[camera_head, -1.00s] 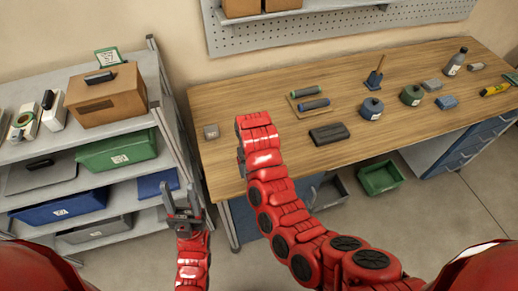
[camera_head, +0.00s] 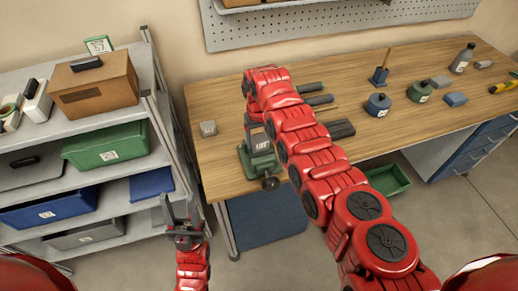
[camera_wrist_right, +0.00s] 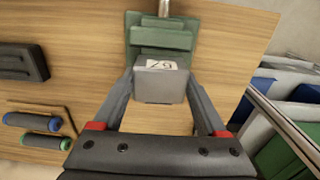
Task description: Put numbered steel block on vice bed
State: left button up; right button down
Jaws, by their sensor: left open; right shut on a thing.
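The steel block (camera_wrist_right: 151,88) is a grey cube with a white number label, whose digits I cannot read surely. My right gripper (camera_wrist_right: 160,84) is shut on it, one finger at each side. The green vice (camera_wrist_right: 160,42) lies just beyond the block in the right wrist view. In the head view the vice (camera_head: 262,166) stands at the bench's front edge, with my right gripper (camera_head: 251,128) pointing down at it. I cannot tell whether the block touches the vice bed. My left gripper (camera_head: 182,214) is open and empty, in front of the shelf.
Screwdrivers (camera_wrist_right: 35,121) and a dark case (camera_wrist_right: 22,62) lie nearby. A shelf rack (camera_head: 130,122) with bins stands left. A number card (camera_head: 98,45) tops it.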

aim_at(259, 144)
jog(key=b, duration=0.1)
jog(key=w+b, duration=0.1)
jog(key=b, duration=0.1)
jog(key=shift+f, duration=0.2)
notch_tip(259, 144, down, 3)
jog(key=b, duration=0.2)
jog(key=shift+r+b, duration=0.2)
jog(key=shift+b, duration=0.1)
jog(key=shift+f, duration=0.3)
jog(key=shift+r, duration=0.2)
jog(key=shift+f, duration=0.15)
grip_release()
